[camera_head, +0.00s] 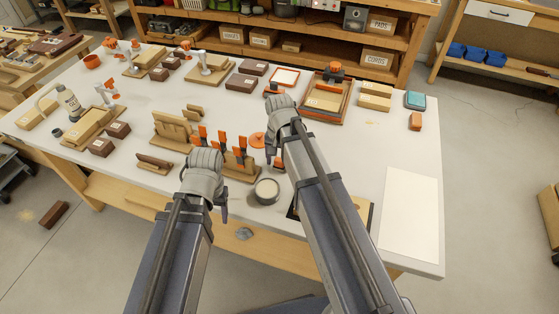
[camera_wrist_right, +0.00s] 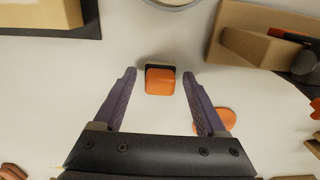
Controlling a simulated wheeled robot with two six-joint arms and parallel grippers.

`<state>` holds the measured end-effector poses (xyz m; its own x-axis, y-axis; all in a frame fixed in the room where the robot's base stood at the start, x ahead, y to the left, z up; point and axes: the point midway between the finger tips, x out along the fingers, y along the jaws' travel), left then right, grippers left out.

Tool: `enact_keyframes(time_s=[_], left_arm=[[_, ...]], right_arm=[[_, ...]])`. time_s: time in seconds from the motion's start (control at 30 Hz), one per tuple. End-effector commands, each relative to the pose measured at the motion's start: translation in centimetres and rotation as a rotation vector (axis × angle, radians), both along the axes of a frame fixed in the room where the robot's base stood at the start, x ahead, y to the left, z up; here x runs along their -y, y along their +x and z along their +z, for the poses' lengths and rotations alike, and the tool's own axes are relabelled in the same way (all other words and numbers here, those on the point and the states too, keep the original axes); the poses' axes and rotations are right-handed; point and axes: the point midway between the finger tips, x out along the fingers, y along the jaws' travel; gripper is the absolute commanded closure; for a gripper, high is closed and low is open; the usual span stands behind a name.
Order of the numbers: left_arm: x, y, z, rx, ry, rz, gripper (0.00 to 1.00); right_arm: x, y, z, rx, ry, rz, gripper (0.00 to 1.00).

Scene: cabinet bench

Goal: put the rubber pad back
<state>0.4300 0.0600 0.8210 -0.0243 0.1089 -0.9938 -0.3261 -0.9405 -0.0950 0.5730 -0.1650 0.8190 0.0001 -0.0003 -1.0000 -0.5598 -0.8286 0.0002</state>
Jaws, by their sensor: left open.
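An orange block with a dark base (camera_wrist_right: 160,81), which may be the rubber pad, lies on the white bench top in the right wrist view. My right gripper (camera_wrist_right: 158,88) is open, with one finger on each side of the block and clear gaps to it. In the head view my right gripper (camera_head: 274,152) points down near the bench's middle, mostly hidden by its own arm. My left gripper (camera_head: 222,208) is open and empty near the front edge, left of a round tin (camera_head: 267,191). A teal block (camera_head: 415,100) and an orange-brown block (camera_head: 416,122) stand at the right back.
A wooden rack (camera_head: 238,172) with orange-handled tools stands between my grippers. An orange disc (camera_wrist_right: 228,118) lies close to one right finger. A dark-edged board (camera_head: 366,214) lies beside my right arm. A white sheet (camera_head: 409,215) covers the right end. Boxes and trays fill the back.

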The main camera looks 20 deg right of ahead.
Motion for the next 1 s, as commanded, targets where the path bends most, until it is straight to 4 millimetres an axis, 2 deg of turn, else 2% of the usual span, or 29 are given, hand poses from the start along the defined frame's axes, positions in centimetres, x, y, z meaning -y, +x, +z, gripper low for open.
enact_keyframes(time_s=[0.47,0.67,1.0], left_arm=[[0.0,0.0,0.7,0.000,0.000,0.000,0.40],[0.0,0.0,2.6,0.000,0.000,0.000,0.40],[0.0,0.0,7.6,0.000,0.000,0.000,0.40]], right_arm=[[0.0,0.0,0.7,0.000,0.000,0.000,0.21],[0.0,0.0,2.6,0.000,0.000,0.000,0.21],[0.0,0.0,7.6,0.000,0.000,0.000,0.21]])
